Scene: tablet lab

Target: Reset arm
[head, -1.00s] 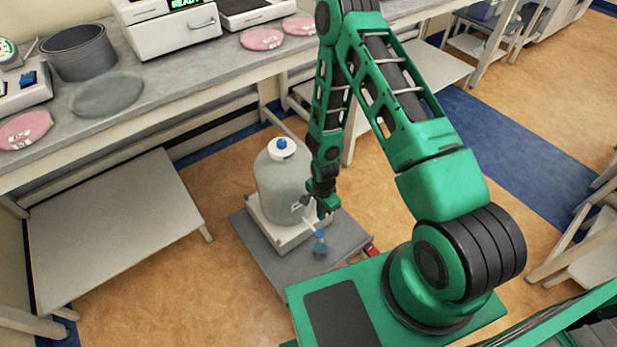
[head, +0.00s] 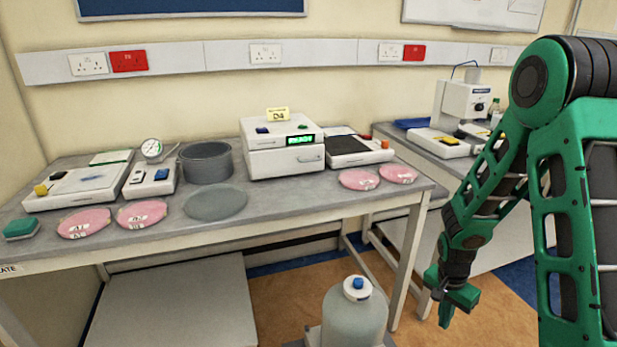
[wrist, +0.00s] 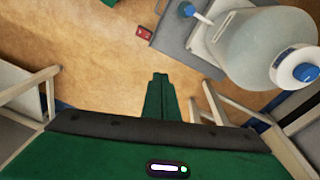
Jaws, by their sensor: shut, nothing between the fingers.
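My green arm stands at the right in the head view, folded with its forearm pointing down. My gripper (head: 458,305) hangs at its lower end, to the right of a large carboy and clear of the bench. In the wrist view my gripper (wrist: 159,80) is shut and empty, its fingers together above the orange floor. Nothing touches the fingers in either view.
The carboy (head: 354,318) with a white and blue cap stands low in front; it also shows in the wrist view (wrist: 255,45). The bench (head: 290,195) holds pink discs, a grey pot (head: 206,163) and a white machine (head: 283,148). Open floor lies around my gripper.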

